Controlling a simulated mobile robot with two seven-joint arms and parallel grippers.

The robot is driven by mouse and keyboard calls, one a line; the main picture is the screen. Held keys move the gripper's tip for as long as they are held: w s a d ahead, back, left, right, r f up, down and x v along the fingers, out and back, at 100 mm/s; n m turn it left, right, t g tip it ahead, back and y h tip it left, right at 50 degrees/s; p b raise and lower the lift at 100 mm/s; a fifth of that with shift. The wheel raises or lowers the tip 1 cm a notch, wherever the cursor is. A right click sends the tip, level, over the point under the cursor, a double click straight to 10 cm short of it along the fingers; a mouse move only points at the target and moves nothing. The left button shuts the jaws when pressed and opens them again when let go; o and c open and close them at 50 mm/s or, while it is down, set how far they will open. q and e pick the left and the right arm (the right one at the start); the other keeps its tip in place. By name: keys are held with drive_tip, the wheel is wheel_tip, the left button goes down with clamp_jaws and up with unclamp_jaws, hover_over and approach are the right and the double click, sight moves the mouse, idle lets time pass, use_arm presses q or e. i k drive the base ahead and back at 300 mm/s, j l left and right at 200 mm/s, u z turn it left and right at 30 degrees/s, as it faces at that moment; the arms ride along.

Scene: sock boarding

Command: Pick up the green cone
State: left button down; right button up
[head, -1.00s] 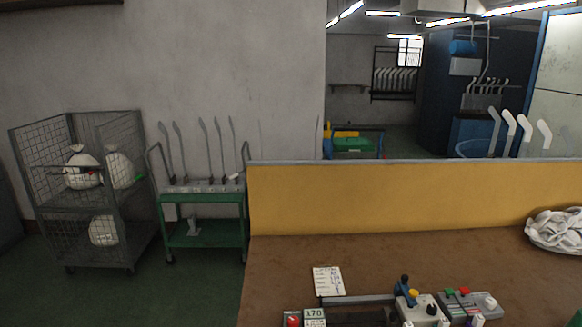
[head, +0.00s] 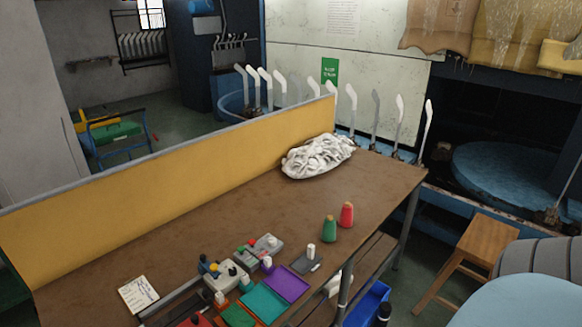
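The green cone (head: 329,229) stands upright on the brown table (head: 215,213), near its right front edge. It has a tan top. A red cone (head: 346,215) stands close beside it, to the right and slightly behind. Neither of my grippers shows in the head view, so their state and distance to the cone are hidden.
A pile of white cloth (head: 318,156) lies at the table's far end against the yellow panel (head: 170,197). Purple (head: 287,284) and teal (head: 264,303) trays and small devices (head: 258,249) crowd the front. A wooden stool (head: 480,245) stands right. The table's middle is clear.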

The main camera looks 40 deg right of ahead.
sight(329, 235)
drive_tip(key=z, duration=1.55)
